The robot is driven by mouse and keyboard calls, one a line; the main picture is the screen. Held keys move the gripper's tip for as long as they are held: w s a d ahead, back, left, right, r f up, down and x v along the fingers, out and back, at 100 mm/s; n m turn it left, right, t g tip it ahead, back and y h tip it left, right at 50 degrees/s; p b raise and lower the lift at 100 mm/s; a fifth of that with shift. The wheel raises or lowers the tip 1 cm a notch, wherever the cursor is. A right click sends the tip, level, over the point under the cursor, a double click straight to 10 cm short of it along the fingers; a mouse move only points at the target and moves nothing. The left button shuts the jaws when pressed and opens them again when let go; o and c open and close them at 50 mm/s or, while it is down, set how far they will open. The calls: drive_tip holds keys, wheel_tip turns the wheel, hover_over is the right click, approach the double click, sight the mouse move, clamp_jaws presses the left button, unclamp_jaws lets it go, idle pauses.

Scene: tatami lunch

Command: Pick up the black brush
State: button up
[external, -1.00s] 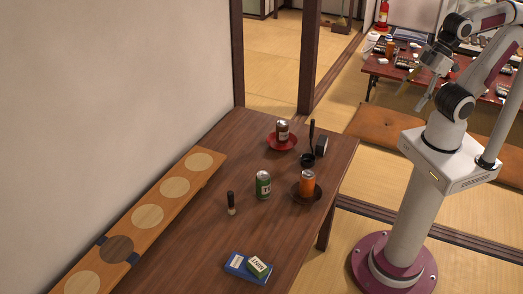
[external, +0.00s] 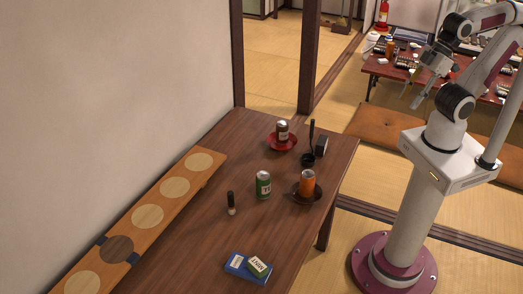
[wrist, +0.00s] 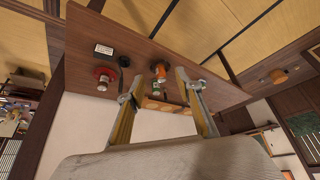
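The black brush (external: 231,203) stands upright on the brown wooden table, with its dark part up and a pale lower end, left of the green can (external: 263,185). I cannot make the brush out in the wrist view. My gripper (external: 416,98) is raised at the upper right in the external view, well away from the table and the brush. In the wrist view my gripper (wrist: 158,76) has its two fingers spread apart with nothing held between them.
On the table (external: 190,250) are an orange can (external: 307,183) on a dark saucer, a brown can (external: 282,132) on a red saucer, a black ladle-like item (external: 308,158), and a blue box (external: 240,268) with a green one. A wooden bench (external: 175,188) lines the wall.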

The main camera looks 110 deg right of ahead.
drive_tip(key=w+a+r+m+t+y, duration=0.1)
drive_tip(key=w+a+t, duration=0.15)
drive_tip(key=w, duration=1.35)
drive_tip(key=w+a+r+t+y, duration=0.15)
drive_tip(key=w+a, duration=0.25)
drive_tip(key=w, duration=1.3)
drive_tip(key=w+f+m+t+h, duration=0.1)
drive_tip(key=w+f, duration=0.3)
drive_tip(key=w, duration=0.3)
drive_tip(key=w+f+m+t+h, duration=0.1)
drive_tip(key=w+f+h, duration=0.1)
drive_tip(key=w+f, duration=0.4)
drive_tip(key=w+d+f+m+h, duration=0.2)
drive_tip(key=w+d+f+h, duration=0.2)
drive_tip(key=w+f, duration=0.6)
drive_tip(key=h, duration=0.2)
approach(231, 203)
drive_tip(key=shift+w+d+f+m, duration=0.2)
drive_tip(key=shift+w+d+f, duration=0.05)
drive_tip(key=shift+w+d, duration=0.2)
drive_tip(key=shift+w+d+f+m, duration=0.2)
drive_tip(key=shift+w+d+f, duration=0.1)
drive_tip(key=shift+w+d, duration=0.15)
